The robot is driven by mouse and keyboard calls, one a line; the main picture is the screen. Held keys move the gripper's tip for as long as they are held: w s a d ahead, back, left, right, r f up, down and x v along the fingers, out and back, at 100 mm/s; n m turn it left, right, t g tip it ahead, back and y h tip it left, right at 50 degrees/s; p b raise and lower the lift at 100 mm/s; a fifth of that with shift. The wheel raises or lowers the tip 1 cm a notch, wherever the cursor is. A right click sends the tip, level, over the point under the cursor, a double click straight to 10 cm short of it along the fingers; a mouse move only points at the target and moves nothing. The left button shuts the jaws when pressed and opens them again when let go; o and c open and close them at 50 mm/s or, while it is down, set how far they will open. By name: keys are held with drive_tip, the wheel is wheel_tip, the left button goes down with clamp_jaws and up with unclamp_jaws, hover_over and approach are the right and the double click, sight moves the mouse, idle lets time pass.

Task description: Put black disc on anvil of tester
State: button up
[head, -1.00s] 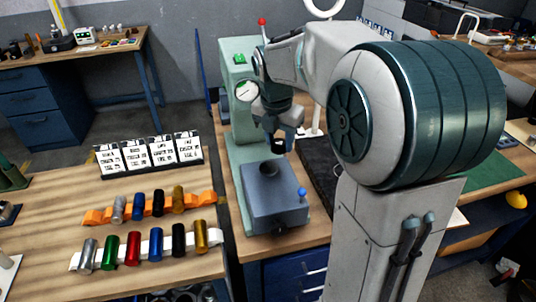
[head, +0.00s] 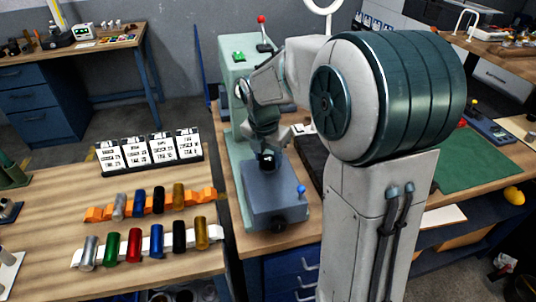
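The tester (head: 238,62) is a pale green machine with a red-tipped lever, standing on the middle bench. Its grey block (head: 276,200) carries a blue knob at the right and a round dark anvil on top. My gripper (head: 268,155) is over the anvil and closed around a small black disc (head: 268,162). The disc is low, in line with the anvil, and hides most of it. I cannot tell whether disc and anvil touch.
The left table holds two rows of coloured cylinders, on an orange rack (head: 97,213) and a white rack (head: 77,258). White cards (head: 150,150) stand behind them. A dark mat (head: 312,160) lies right of the tester, partly behind my arm.

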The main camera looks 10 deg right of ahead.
sight(265, 163)
drive_tip(key=shift+o, duration=1.2)
drive_tip(key=shift+r, duration=0.1)
wheel_tip(265, 163, up, 11)
drive_tip(key=s+a, duration=0.1)
drive_tip(key=s+f+m+t, duration=0.1)
drive_tip(key=s+f+m, duration=0.2)
drive_tip(key=s+m, duration=0.7)
drive_tip(key=s+d+f+m+t+y, duration=0.1)
drive_tip(key=s+f+m, duration=0.3)
drive_tip(key=s+m, duration=0.6)
drive_tip(key=m, duration=0.7)
drive_tip(key=shift+f, duration=0.2)
